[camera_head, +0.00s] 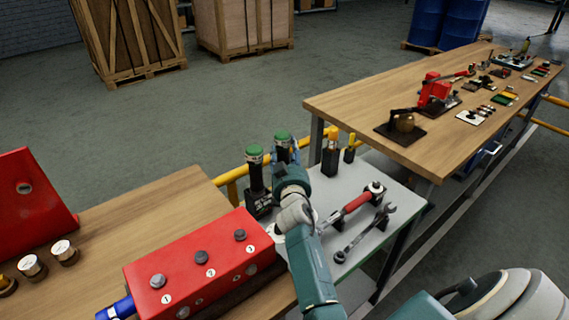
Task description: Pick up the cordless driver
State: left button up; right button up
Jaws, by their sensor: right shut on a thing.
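Two dark upright tools with green tops stand side by side at the back left of the grey tool surface (318,187). The left one (255,180) shows a black body and a wide black base. The other, which I take as the cordless driver (282,139), is mostly hidden behind my right gripper (289,158); its green top shows above. My right gripper is shut on it. I cannot tell whether its base touches the surface. My left gripper is out of view.
Yellow-topped tools (331,158) stand behind. A red box (205,268) is on the left wooden bench. A long workbench (340,98) extends right.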

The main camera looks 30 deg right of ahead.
aim_at(289, 134)
jog(key=shift+s+d+f, duration=0.1)
jog(key=shift+f, duration=0.15)
jog(key=shift+d+r, duration=0.1)
jog(key=shift+r, duration=0.15)
grip_shut()
notch_tip(289, 134, up, 9)
jog(key=shift+f+p, duration=0.1)
jog(key=shift+p, duration=1)
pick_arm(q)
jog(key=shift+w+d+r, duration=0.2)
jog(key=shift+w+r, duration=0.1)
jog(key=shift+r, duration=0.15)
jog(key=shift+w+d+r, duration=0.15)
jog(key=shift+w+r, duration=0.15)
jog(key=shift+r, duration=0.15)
pick_arm(e)
notch_tip(289, 134, up, 11)
